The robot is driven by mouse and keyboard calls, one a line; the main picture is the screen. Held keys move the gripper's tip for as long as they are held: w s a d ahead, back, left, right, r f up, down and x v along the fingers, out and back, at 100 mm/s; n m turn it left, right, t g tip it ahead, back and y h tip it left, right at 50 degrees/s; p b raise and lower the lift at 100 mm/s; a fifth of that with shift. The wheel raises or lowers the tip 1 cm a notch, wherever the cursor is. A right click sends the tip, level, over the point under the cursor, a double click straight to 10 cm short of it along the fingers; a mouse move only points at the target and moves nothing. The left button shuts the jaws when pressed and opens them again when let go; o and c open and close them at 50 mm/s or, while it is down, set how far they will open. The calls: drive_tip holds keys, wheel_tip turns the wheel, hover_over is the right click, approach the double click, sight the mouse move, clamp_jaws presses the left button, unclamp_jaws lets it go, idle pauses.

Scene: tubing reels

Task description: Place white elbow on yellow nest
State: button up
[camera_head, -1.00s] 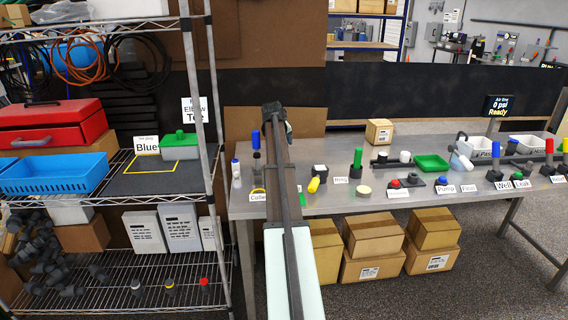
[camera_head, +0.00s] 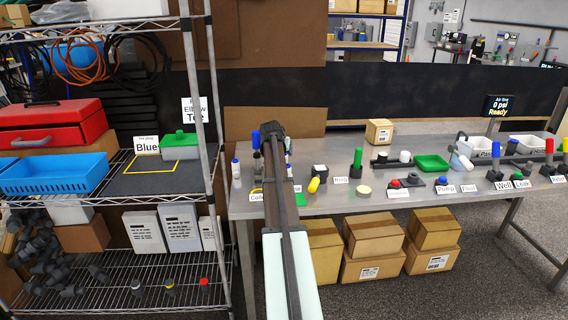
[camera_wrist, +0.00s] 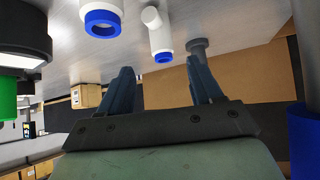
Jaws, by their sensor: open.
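My gripper (camera_head: 271,132) is over the left end of the steel table, its fingers largely hidden by my arm in the head view. In the wrist view my gripper (camera_wrist: 159,64) is open, with nothing between its two dark fingers. Beyond the fingertips is a white elbow-like fitting (camera_wrist: 155,28) with a blue-ringed end, apart from them. Another white, blue-ringed piece (camera_wrist: 103,18) is beside it. In the head view a small yellow ring-like piece (camera_head: 257,190) lies near the table's front left edge, partly hidden by a label; I cannot tell surely that it is the yellow nest.
A blue-topped white piece (camera_head: 236,173) and a dark piece with a blue top (camera_head: 256,141) stand near my arm. The wire shelf's post (camera_head: 198,110) rises at left.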

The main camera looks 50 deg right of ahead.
drive_tip(key=x, duration=1)
drive_tip(key=shift+w+f, duration=0.2)
drive_tip(key=shift+w, duration=0.05)
drive_tip(key=c, duration=1.1)
drive_tip(key=shift+c, duration=0.2)
drive_tip(key=shift+r, duration=0.1)
